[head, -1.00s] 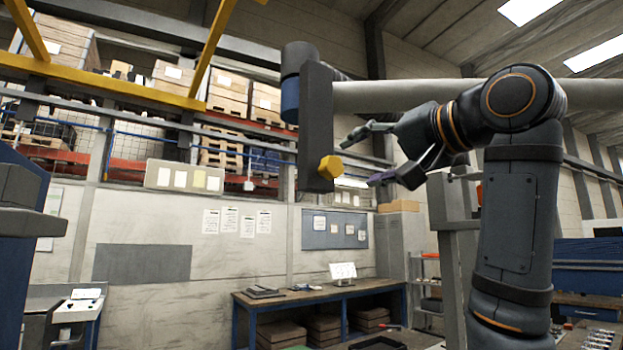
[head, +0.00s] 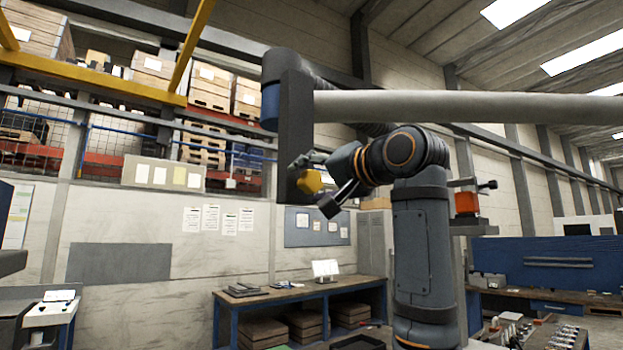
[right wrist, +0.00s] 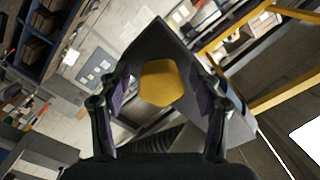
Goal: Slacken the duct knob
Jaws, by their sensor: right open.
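The yellow duct knob (head: 309,182) sits on the lower end of the dark upright bracket (head: 296,130) that hangs by the grey duct (head: 450,106). In the right wrist view the knob (right wrist: 161,83) is a yellow many-sided block between my two fingers, in front of the dark bracket. My right gripper (head: 318,183) is open around the knob, one finger on each side, with gaps visible between the fingers and the knob in the wrist view. In the head view the fingers partly overlap the knob's edge. My left gripper is not in view.
An orange and grey clamp-like device (head: 467,202) stands on a post to the right of my right arm. A workbench (head: 300,291) with papers is below. Shelves with crates (head: 155,70) stand high at the back left. The space left of the bracket looks free.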

